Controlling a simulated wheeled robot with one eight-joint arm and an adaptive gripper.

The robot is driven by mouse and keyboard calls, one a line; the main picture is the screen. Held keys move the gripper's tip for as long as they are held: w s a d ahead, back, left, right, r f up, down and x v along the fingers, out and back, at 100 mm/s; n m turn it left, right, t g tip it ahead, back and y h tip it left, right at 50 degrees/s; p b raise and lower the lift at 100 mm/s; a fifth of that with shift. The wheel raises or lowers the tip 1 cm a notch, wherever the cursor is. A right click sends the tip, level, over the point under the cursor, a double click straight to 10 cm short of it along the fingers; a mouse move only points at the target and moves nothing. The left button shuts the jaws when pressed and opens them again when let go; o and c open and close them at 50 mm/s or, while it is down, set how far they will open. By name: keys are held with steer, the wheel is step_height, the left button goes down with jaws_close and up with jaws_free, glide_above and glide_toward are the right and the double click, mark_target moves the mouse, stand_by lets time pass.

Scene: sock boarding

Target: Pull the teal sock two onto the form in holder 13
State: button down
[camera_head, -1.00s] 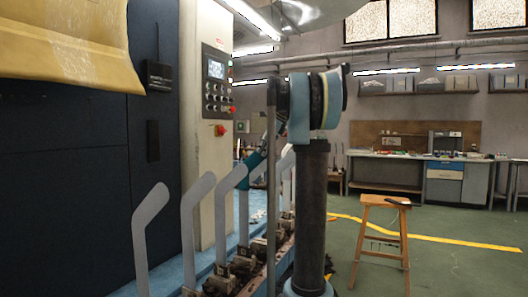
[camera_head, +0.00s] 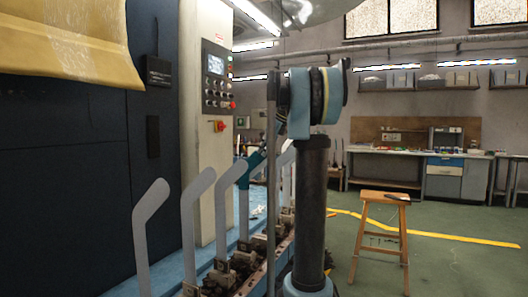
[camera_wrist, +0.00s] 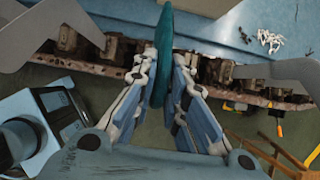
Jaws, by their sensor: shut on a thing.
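The teal sock (camera_wrist: 163,48) hangs as a narrow edge-on strip between the two fingers of my gripper (camera_wrist: 165,62) in the wrist view. The fingers are closed in on it from both sides. In the head view a small teal patch (camera_head: 254,161) shows beside the upper part of a grey form (camera_head: 243,205), partly behind my arm. I cannot tell whether the sock is around a form or beside it. The holder numbers are not readable, so I cannot pick out holder 13.
Several grey bent forms, such as the nearest one (camera_head: 143,235), stand upright in a row of holders beside a blue ledge (camera_wrist: 240,40). A dark machine wall and a control panel (camera_head: 214,75) are on the left. A wooden stool (camera_head: 383,205) stands right on open green floor.

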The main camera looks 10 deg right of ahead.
steer(key=shift+f, duration=1.85)
steer(key=c, duration=1.5)
jaws_free()
steer(key=shift+c, duration=0.2)
steer(key=v, duration=1.2)
steer(key=shift+f, duration=0.1)
